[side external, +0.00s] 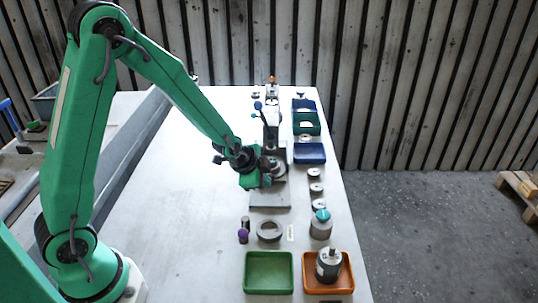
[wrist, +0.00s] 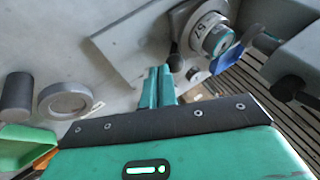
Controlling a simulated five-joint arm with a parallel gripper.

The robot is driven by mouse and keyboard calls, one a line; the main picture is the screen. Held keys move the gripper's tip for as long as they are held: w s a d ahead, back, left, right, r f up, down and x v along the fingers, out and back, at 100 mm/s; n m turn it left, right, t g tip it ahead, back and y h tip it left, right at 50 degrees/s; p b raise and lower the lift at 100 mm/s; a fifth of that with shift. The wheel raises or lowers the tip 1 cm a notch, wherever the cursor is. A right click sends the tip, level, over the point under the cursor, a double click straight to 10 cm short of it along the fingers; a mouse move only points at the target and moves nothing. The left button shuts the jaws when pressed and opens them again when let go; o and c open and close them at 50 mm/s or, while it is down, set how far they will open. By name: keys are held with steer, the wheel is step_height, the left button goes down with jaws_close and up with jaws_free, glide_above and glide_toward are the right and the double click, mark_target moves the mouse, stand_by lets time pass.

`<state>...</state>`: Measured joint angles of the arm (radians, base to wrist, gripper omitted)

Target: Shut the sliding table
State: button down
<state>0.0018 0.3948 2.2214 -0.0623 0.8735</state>
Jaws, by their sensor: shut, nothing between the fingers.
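The sliding table (side external: 278,172) is a small grey carriage with a round metal part on it, at the foot of the grey press (side external: 271,118). In the wrist view the sliding table (wrist: 184,20) carries a round nest with dark marks, and a blue piece lies against it. A flat grey plate (side external: 268,200) extends from it toward the camera. My gripper (side external: 266,182) is shut and empty, low beside the front of the carriage. In the wrist view its teal fingers (wrist: 158,80) are together, beside the plate and carriage. I cannot tell whether they touch.
A green tray (side external: 268,272) and an orange tray (side external: 328,285) stand at the near end. The table's left is clear.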

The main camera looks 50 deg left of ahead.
steer(key=shift+w+a, duration=1.8)
steer(key=shift+a, duration=0.05)
steer(key=shift+s+d+r, duration=0.15)
steer(key=shift+s+d, duration=0.35)
steer(key=shift+s, duration=0.15)
steer(key=s+d, duration=0.2)
steer(key=shift+s+r, duration=0.35)
steer(key=shift+r, duration=0.05)
steer(key=v, duration=0.9)
steer(key=shift+s+a+r, duration=0.2)
steer(key=shift+a+r, duration=0.05)
steer(key=shift+a, duration=0.1)
